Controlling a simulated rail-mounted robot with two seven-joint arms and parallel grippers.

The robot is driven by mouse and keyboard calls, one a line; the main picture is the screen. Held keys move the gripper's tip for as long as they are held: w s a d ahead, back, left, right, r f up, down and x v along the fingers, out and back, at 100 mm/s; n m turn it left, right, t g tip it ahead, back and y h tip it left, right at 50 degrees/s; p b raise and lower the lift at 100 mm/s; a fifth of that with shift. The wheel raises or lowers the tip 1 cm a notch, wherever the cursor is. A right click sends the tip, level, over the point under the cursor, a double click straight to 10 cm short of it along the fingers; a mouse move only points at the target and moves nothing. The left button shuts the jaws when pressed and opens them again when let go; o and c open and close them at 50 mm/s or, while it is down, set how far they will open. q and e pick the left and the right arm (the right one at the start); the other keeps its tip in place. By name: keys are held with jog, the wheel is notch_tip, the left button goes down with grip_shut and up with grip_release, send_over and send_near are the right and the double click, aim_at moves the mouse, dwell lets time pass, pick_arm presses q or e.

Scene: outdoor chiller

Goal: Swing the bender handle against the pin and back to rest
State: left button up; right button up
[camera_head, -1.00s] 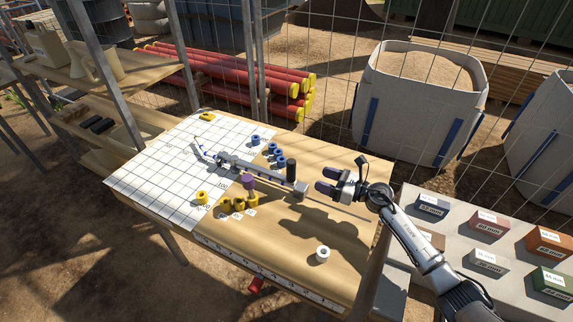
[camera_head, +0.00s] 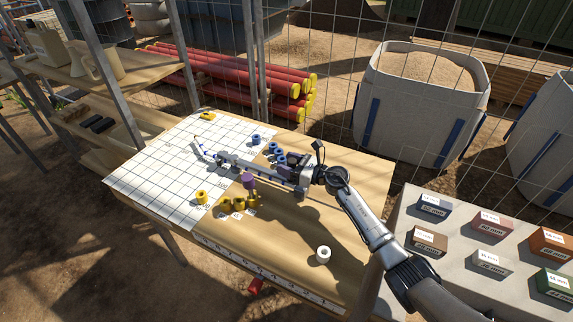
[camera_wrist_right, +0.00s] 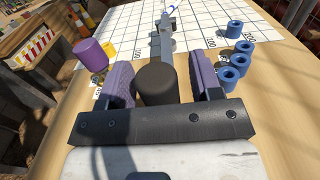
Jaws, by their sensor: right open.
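The bender is a grey metal bar (camera_head: 237,164) lying across the bench, its far end over the white grid sheet. It also shows in the right wrist view (camera_wrist_right: 165,38). Its black upright handle grip (camera_wrist_right: 157,84) stands between the two purple-padded fingers of my right gripper (camera_wrist_right: 160,76); gaps show on both sides. In the head view my right gripper (camera_head: 289,166) is at the bar's near right end and largely hides the grip. It is open. A purple cylinder (camera_head: 248,181) stands beside the bar; I cannot tell whether it is the pin. My left gripper is not in view.
Blue rings (camera_head: 279,152) lie beyond the bar and yellow rings (camera_head: 238,203) on its near side. A white ring (camera_head: 323,254) sits on bare wood at the front right. Labelled blocks (camera_head: 491,262) stand on a grey slab to the right.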

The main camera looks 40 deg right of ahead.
jog(key=shift+w+a, duration=0.15)
jog(key=shift+w, duration=0.1)
grip_shut()
dwell(0.5)
